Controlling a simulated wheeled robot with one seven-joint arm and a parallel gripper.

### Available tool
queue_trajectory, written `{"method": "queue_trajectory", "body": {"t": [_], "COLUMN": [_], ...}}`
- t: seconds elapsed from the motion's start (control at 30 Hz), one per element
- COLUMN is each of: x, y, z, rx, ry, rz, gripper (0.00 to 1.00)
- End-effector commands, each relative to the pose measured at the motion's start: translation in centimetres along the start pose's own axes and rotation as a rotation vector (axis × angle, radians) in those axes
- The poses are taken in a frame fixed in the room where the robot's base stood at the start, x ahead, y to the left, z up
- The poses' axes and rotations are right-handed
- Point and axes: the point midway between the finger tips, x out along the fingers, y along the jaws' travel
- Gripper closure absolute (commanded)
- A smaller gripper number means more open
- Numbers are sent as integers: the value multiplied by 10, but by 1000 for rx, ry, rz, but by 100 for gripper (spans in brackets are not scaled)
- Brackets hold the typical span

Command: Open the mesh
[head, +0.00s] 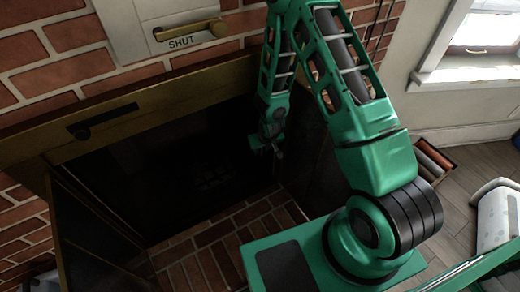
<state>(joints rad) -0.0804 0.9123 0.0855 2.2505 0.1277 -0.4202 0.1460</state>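The fireplace has a brass-coloured frame (165,102) around a dark opening. A folded dark panel (92,228) in a brass edge stands at the left side of the opening. Another dark panel (318,172) shows at the right side, partly hidden by my arm. The opening is too dark for me to make out the mesh surely or tell how far it is drawn. My gripper (267,146) points down in front of the right part of the opening. It is small and dark here, so I cannot tell whether its fingers are apart or touch anything.
A brass handle (190,30) sits on a white plate marked SHUT above the frame. A dark slot with a knob (82,131) is on the frame's top bar. Brick flooring (215,250) lies below the opening. A box of logs (433,158) and a white container (497,215) stand at the right.

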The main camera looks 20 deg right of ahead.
Motion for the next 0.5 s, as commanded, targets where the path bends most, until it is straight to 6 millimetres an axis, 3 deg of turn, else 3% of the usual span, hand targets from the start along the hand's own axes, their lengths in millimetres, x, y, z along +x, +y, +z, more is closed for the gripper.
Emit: {"method": "queue_trajectory", "body": {"t": [0.17, 0.27, 0.3, 0.5], "x": [0, 0, 0, 0], "y": [0, 0, 0, 0], "z": [0, 0, 0, 0], "rx": [0, 0, 0, 0], "ry": [0, 0, 0, 0], "rz": [0, 0, 0, 0], "gripper": [73, 97, 100, 100]}}
